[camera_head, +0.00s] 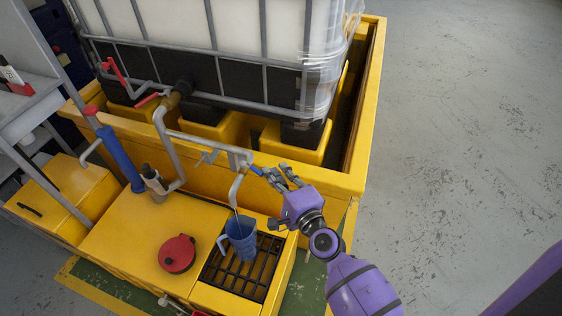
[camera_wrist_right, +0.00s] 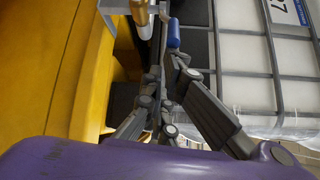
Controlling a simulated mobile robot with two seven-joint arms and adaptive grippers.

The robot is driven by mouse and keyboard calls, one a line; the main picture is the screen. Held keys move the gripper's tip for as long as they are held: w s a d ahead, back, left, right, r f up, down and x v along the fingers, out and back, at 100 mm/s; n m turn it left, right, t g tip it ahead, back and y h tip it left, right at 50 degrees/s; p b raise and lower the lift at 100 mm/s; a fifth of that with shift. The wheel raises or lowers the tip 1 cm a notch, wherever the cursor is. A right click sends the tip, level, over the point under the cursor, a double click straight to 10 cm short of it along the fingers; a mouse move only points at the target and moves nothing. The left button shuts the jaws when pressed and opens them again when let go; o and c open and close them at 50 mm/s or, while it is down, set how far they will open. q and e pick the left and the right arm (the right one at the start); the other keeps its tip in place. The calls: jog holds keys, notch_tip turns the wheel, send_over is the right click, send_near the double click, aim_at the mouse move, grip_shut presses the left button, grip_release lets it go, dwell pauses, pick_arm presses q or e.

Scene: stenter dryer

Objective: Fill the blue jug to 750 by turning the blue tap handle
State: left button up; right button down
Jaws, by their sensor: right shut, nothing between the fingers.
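The blue jug (camera_head: 241,239) stands upright on the black grate (camera_head: 219,277), under the grey spout (camera_head: 235,190). Its level marks are too small to read. The blue tap handle (camera_head: 256,171) sticks out at the right end of the grey pipe; it also shows in the right wrist view (camera_wrist_right: 173,34). My right gripper (camera_head: 275,173) is shut and empty, its fingertips close beside the blue handle. Whether they touch it I cannot tell. In the right wrist view, the fingers (camera_wrist_right: 166,72) point toward the handle. My left gripper is not in view.
A red round lid (camera_head: 178,254) lies on the yellow top (camera_head: 125,235), left of the jug. A white caged tank (camera_head: 220,25) stands behind in a yellow bund (camera_head: 345,182). A blue-sleeved pipe (camera_head: 120,158) rises at left. Grey floor (camera_head: 470,130) at right is clear.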

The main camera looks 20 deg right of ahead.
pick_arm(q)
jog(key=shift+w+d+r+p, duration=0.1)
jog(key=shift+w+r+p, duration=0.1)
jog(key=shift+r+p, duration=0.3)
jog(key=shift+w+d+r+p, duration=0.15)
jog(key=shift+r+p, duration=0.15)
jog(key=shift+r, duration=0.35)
pick_arm(e)
jog(key=s+a+m+h, duration=0.2)
jog(key=h, duration=0.1)
jog(key=shift+s+a, duration=0.1)
jog(key=shift+a, duration=0.05)
jog(key=shift+f, duration=0.1)
